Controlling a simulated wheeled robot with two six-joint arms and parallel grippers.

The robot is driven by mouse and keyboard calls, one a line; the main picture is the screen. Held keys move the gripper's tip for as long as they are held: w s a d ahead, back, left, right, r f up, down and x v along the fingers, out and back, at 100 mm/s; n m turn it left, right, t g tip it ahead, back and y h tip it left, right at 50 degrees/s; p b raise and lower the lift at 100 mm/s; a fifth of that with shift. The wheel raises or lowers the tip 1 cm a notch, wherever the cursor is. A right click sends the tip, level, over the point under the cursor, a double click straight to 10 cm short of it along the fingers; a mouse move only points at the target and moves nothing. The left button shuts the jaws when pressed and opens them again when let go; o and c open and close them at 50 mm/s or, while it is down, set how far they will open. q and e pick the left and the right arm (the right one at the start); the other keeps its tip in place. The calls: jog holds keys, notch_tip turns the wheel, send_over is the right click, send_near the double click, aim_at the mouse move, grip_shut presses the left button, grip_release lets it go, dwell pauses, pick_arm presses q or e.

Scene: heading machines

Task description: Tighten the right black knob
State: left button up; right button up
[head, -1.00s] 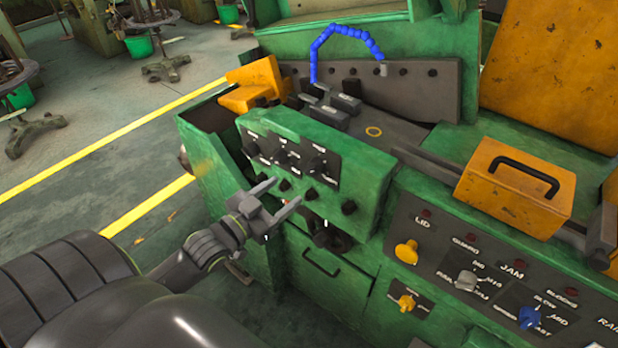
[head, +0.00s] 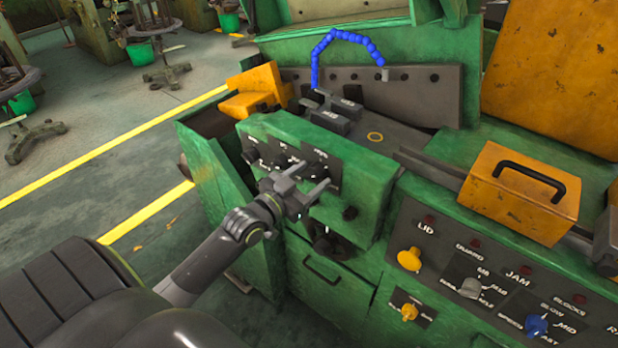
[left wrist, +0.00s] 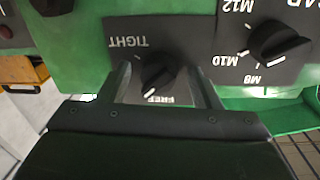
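The right black knob (left wrist: 157,73) sits on a dark plate marked TIGHT and FREE, which appears upside down in the left wrist view. Its white pointer line is turned toward FREE. My left gripper (head: 318,174) is at the front of the green control box (head: 345,165). In the left wrist view its fingers (left wrist: 160,70) are open, one on each side of the knob, with a visible gap on both sides. In the head view the gripper partly hides this knob. My right gripper is not in view.
A second black knob (left wrist: 278,43) with M8, M10 and M12 marks is beside it. A lower black knob (head: 350,213) sticks out below the panel. A yellow box with a black handle (head: 520,190) and a panel with yellow knobs (head: 409,259) are to the right.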

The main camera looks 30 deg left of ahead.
pick_arm(q)
jog(key=c, duration=0.9)
jog(key=m+b, duration=0.2)
jog(key=m, duration=0.1)
jog(key=shift+f+m+b, duration=0.15)
jog(key=shift+m+b, duration=0.15)
jog(key=shift+b, duration=0.05)
jog(key=m+b, duration=0.2)
jog(key=m, duration=0.1)
jog(key=m+b, duration=0.1)
jog(key=m, duration=0.1)
jog(key=m+b, duration=0.2)
jog(key=shift+a+r+m+g, duration=0.1)
jog(key=shift+r+m+g, duration=0.1)
jog(key=shift+m+g, duration=0.1)
jog(key=shift+r+m+y+b, duration=0.15)
jog(key=shift+m+y+b, duration=0.4)
jog(key=shift+m, duration=0.85)
